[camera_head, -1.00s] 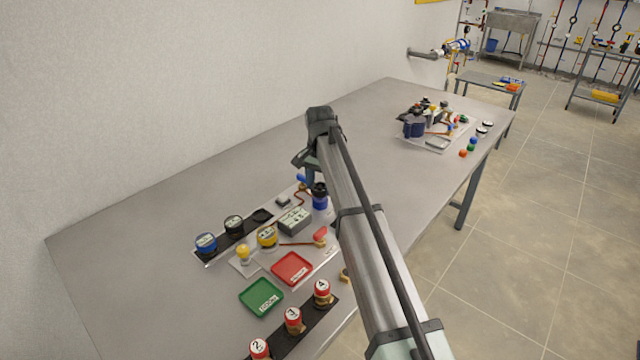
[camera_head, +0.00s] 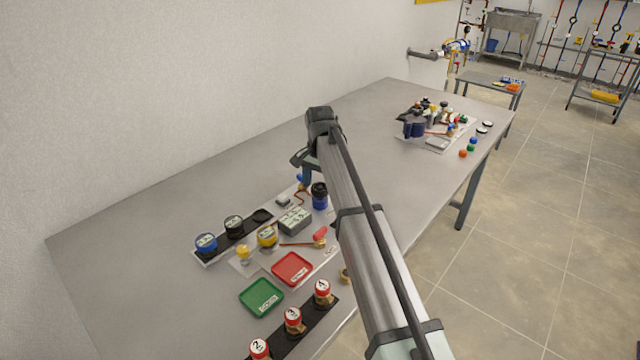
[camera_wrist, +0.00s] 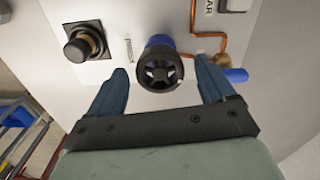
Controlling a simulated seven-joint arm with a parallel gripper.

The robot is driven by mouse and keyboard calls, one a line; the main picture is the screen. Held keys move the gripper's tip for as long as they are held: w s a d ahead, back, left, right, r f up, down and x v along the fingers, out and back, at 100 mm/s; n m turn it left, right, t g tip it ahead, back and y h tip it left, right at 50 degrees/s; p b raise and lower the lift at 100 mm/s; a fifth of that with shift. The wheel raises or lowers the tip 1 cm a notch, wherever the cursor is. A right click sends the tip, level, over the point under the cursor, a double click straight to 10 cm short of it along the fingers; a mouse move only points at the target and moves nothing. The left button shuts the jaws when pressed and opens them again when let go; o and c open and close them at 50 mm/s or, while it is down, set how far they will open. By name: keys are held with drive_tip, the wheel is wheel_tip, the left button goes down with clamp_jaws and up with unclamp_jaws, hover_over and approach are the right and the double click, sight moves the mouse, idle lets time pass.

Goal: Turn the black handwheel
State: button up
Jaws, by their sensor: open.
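The black handwheel (camera_wrist: 160,69) sits on a blue body and shows in the middle of the wrist view. It also shows in the head view (camera_head: 319,189), just left of my arm. My gripper (camera_wrist: 162,82) is open, with one blue finger on each side of the handwheel in the wrist view. Both fingers stand apart from the wheel in the picture. I cannot tell how far my gripper is above it. In the head view my arm hides most of the gripper.
A copper pipe (camera_wrist: 222,20) runs beside the handwheel, and a black knob on a square base (camera_wrist: 84,43) is to its left. Red (camera_head: 292,268) and green (camera_head: 262,297) trays and several red-capped valves (camera_head: 293,318) are nearer. The back of the table (camera_head: 215,165) is clear.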

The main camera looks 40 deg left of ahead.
sight(320, 187)
drive_tip(key=shift+r, duration=0.1)
wheel_tip(320, 187, up, 14)
drive_tip(key=shift+f, duration=0.2)
idle(0.5)
idle(0.4)
